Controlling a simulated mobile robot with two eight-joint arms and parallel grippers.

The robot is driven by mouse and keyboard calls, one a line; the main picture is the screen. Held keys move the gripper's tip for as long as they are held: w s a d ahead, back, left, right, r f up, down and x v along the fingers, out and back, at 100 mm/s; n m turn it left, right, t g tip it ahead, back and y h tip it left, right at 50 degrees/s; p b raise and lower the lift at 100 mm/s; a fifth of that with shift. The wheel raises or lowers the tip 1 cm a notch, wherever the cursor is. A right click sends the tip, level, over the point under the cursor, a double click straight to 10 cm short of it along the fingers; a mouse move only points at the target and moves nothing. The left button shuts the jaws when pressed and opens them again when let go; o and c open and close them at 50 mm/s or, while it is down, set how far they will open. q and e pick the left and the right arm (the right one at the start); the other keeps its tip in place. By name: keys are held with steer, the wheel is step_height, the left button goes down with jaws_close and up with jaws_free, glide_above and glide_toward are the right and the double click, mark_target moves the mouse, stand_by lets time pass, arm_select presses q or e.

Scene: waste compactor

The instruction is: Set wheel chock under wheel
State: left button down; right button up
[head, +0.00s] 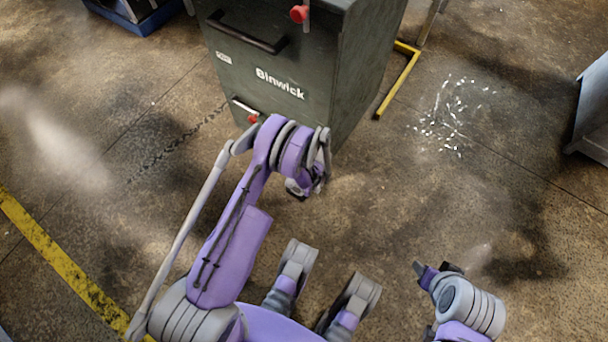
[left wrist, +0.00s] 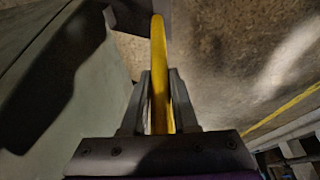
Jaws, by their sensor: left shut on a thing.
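My left gripper (left wrist: 160,78) is shut on a narrow yellow piece, which I take to be the wheel chock (left wrist: 159,50). It stands up between the two dark fingers in the left wrist view and runs out beyond their tips. In the head view my left wrist hangs low in front of the dark green Binwick bin (head: 275,78), and hides what it holds. No wheel of the bin can be made out clearly. My right gripper (head: 437,270) is low at the right, away from the bin; its finger gap is unclear.
A yellow floor bracket (head: 399,82) lies along the bin's right side. White scraps (head: 450,115) are scattered on the concrete at the right. A grey metal unit (head: 592,110) stands at the right edge. A chain (head: 175,147) runs left from the bin. Floor around is mostly clear.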

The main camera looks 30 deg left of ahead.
arm_select(q)
steer(key=shift+f+b, duration=0.65)
steer(key=shift+f, duration=1.1)
steer(key=c, duration=0.7)
jaws_free()
steer(key=shift+f, duration=0.1)
